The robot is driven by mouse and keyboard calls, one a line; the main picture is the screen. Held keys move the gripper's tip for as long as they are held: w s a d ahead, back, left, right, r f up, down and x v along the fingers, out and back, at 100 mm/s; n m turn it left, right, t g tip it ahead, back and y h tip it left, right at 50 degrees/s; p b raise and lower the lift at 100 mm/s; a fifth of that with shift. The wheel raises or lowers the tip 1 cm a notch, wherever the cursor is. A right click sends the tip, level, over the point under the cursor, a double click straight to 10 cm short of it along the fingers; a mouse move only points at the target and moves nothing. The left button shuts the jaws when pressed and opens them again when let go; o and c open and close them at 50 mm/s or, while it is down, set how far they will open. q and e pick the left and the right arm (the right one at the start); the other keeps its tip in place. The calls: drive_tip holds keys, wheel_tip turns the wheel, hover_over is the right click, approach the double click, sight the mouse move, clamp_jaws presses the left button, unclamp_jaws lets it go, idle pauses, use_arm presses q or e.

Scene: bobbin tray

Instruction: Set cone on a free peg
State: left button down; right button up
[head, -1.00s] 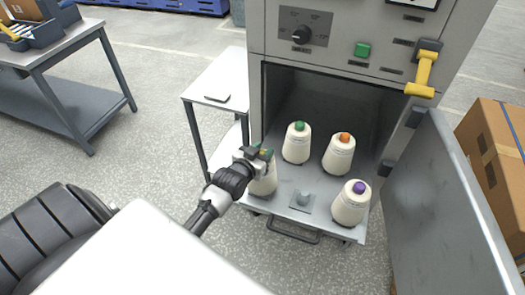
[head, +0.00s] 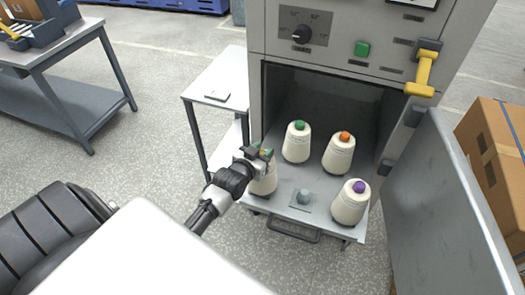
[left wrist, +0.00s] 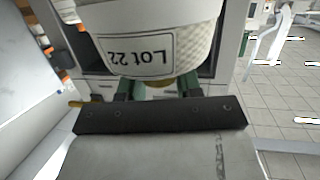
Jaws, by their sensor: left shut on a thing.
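My left gripper (head: 258,156) is shut on a cream cone (head: 264,182) at the left front of the pull-out tray (head: 328,222). In the left wrist view the held cone (left wrist: 150,42) fills the top, with a "LOT 22" label. The arm and jaws hide the cone's top, and I cannot tell whether its foot touches the tray. A bare grey peg (head: 304,196) on a square plate stands right of it. A green-topped cone (head: 297,146), an orange-topped cone (head: 339,157) and a purple-topped cone (head: 349,206) stand upright on the tray. My right gripper is out of view.
The grey machine's open chamber surrounds the back of the tray. Its door (head: 440,200) hangs open at the right. A cardboard box (head: 497,150) is at far right.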

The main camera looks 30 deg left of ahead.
use_arm(q)
drive_tip(key=shift+f+b, duration=0.5)
drive_tip(key=shift+f, duration=0.25)
drive_tip(key=c, duration=0.8)
unclamp_jaws()
drive_tip(key=shift+o, duration=0.7)
drive_tip(key=b+v, duration=0.1)
drive_tip(key=v, duration=0.9)
drive_tip(key=shift+s, duration=0.4)
